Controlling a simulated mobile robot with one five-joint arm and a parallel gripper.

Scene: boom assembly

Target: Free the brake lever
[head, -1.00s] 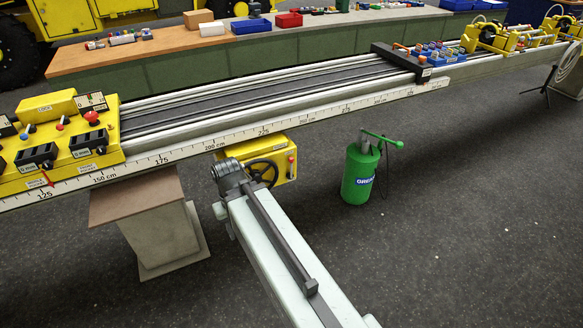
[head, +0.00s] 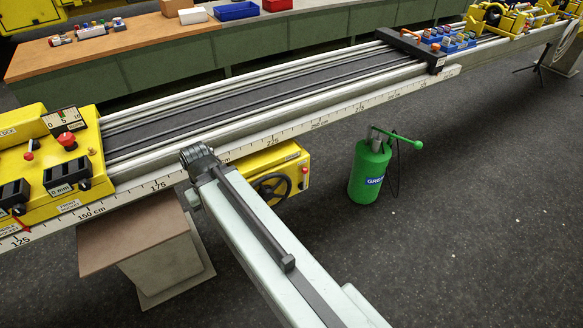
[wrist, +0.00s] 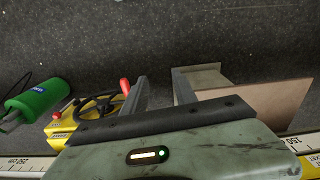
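A yellow box (head: 268,168) with a black handwheel (head: 271,187) hangs below the rail in the head view. A small red grip (head: 304,170) shows at its right end. In the wrist view a red-tipped lever (wrist: 125,86) stands by the handwheel (wrist: 96,106), with another red knob on the box's far left side. I cannot tell for sure which is the brake lever. In the wrist view my gripper (wrist: 139,92) shows as a grey finger shape right of the red tip, apparently apart from it. In the head view the gripper is hidden behind my arm.
The long scaled rail (head: 250,130) runs above the box. A pedestal (head: 160,255) stands left below the rail. A green grease canister (head: 370,172) with a pump handle stands on the floor to the right.

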